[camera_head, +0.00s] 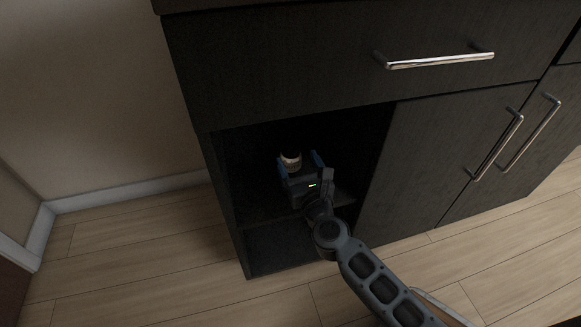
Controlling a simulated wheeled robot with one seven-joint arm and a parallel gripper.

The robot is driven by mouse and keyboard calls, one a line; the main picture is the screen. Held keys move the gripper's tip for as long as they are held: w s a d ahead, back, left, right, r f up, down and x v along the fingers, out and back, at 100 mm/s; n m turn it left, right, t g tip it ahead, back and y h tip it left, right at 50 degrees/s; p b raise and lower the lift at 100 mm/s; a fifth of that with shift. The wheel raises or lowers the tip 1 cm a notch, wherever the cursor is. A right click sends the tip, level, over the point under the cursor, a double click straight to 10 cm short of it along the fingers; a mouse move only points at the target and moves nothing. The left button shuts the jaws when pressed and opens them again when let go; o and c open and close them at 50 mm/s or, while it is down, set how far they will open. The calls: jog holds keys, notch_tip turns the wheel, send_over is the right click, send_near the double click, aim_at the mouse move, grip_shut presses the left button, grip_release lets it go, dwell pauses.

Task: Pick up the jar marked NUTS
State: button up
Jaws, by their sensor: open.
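A small jar (291,160) with a pale, tan-white upper part stands inside the dark open compartment of the cabinet. Its lower part is hidden behind my gripper, and I cannot read any marking on it. My gripper (300,160) reaches into the compartment from the front. Its two blue fingers are apart, one to the left and one to the right of the jar. I cannot tell whether either finger touches the jar.
The dark cabinet (280,75) has a drawer with a silver handle (440,61) above the compartment. A shelf edge (265,222) crosses the compartment below my gripper. Closed doors (440,160) stand to the right. The wooden floor (150,260) is clear at left.

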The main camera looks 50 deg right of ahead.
aim_at(289, 142)
jog(key=x, duration=0.8)
jog(key=shift+a+r, duration=0.1)
jog(key=shift+r, duration=0.1)
jog(key=c, duration=1.2)
jog(key=shift+r, duration=0.15)
